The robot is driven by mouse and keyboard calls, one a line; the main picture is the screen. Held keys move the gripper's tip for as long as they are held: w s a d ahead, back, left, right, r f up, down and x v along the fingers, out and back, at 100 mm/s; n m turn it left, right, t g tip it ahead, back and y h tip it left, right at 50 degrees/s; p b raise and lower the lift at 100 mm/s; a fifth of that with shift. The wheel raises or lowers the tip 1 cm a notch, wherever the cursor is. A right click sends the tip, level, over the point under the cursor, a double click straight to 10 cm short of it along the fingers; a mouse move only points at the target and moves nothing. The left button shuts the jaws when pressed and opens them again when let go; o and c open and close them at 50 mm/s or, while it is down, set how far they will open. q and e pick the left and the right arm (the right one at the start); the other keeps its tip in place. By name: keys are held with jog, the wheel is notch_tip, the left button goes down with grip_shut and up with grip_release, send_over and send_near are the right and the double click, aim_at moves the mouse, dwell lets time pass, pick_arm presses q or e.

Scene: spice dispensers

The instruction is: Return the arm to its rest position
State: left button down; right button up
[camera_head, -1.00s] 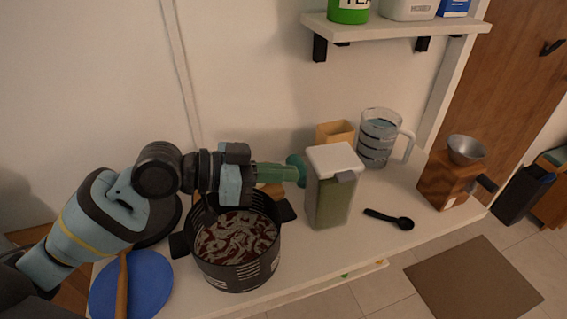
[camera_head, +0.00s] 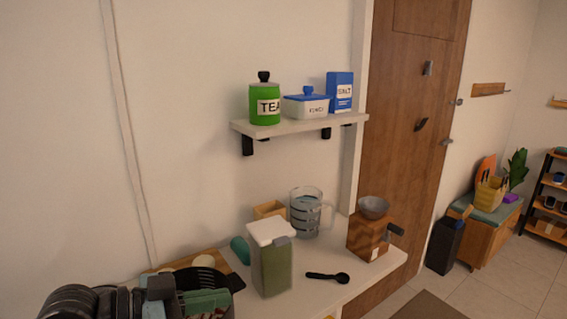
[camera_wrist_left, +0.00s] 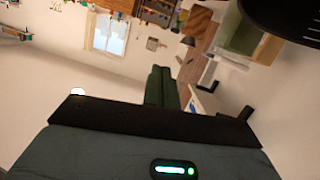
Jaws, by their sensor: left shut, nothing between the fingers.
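My left gripper (camera_head: 208,303) is at the bottom left of the head view, with green fingers shut and nothing between them. It is above the front of the dark pot (camera_head: 237,283), hiding most of it, and apart from the white-lidded green container (camera_head: 270,265) to its right. The left wrist view shows the dark green fingers (camera_wrist_left: 162,88) closed together. My right gripper is not in view.
A glass jug (camera_head: 306,212), a wooden grinder (camera_head: 368,238) and a black spoon (camera_head: 325,277) stand or lie on the counter. A wall shelf (camera_head: 290,128) holds the tea, a white box and the salt. The space above the counter is clear.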

pick_arm(q)
jog(key=s+a+f+n+t+y+p, duration=0.1)
jog(key=s+a+f+n+t+y, duration=0.2)
jog(key=f, duration=0.9)
jog(key=s+a+f+n+t+y+p, duration=0.1)
jog(key=s+f+n+y, duration=0.3)
jog(key=f, duration=0.8)
jog(key=s+a+f+n+g+y, duration=0.1)
jog(key=s+a+f+y, duration=0.1)
jog(key=s+f, duration=0.5)
jog(key=s+a+f+n+g+y, duration=0.1)
jog(key=s+f, duration=0.6)
jog(key=s, duration=0.8)
jog(key=shift+a+f+y+p, duration=0.3)
jog(key=shift+a+y, duration=0.4)
jog(key=shift+a, duration=0.4)
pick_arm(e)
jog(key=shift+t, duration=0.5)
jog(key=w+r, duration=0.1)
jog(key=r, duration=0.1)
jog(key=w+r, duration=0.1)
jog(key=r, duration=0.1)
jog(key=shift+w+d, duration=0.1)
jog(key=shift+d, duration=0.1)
